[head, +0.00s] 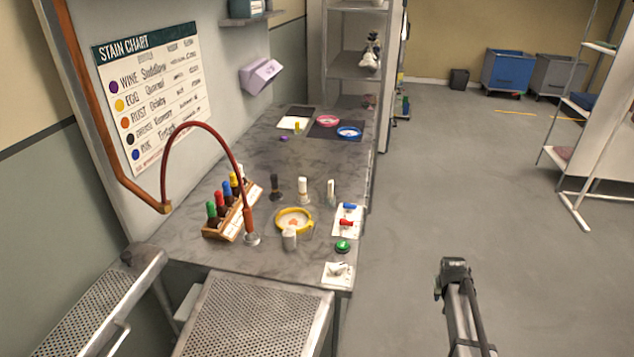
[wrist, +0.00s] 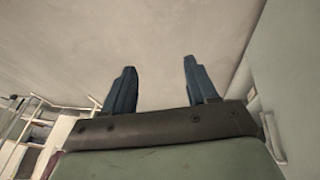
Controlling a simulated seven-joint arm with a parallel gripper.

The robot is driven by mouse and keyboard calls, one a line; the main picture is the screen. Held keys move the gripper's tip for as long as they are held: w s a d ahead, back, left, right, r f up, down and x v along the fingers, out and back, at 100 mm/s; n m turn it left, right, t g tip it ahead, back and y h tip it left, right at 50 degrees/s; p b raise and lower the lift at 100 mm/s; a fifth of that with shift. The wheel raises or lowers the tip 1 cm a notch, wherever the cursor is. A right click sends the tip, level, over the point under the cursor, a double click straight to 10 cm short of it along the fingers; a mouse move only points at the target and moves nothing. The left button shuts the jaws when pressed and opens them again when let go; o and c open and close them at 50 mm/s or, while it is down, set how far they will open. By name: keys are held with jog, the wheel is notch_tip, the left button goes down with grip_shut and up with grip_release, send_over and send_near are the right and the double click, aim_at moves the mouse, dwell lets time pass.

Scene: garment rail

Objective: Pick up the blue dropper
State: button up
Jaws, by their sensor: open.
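The blue dropper (head: 227,190) stands in a wooden rack (head: 236,226) on the grey marbled counter. It is between a red-topped dropper (head: 219,200) and a yellow-topped one (head: 234,182). Its lower part is hidden by the rack. My gripper (wrist: 157,68) is open and empty in the wrist view, with its two blue-grey fingers apart against the ceiling. In the head view my arm (head: 458,295) shows at lower right, over the floor and clear of the counter. Its fingers cannot be made out there.
A red hose (head: 203,125) arches over the rack to a nozzle in front of it. A yellow-rimmed dish (head: 294,220) and several small bottles stand right of the rack. A perforated metal tray (head: 250,315) lies in front.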

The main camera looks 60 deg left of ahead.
jog(key=s+a+r+n+t+y, duration=0.1)
jog(key=s+a+r+y, duration=0.15)
jog(key=a+r, duration=0.85)
jog(key=s+a+r+n+t+y, duration=0.15)
jog(key=s+a+r, duration=0.25)
jog(key=a+r, duration=0.75)
jog(key=s+a+r+n+y, duration=0.1)
jog(key=s+a+r+n, duration=0.15)
jog(key=a+r, duration=0.8)
jog(key=g+h, duration=0.2)
jog(key=g, duration=0.3)
send_near(225, 182)
jog(key=x, duration=1)
jog(key=shift+a+f, duration=0.1)
jog(key=shift+f, duration=0.1)
grip_shut()
jog(key=shift+r, duration=0.1)
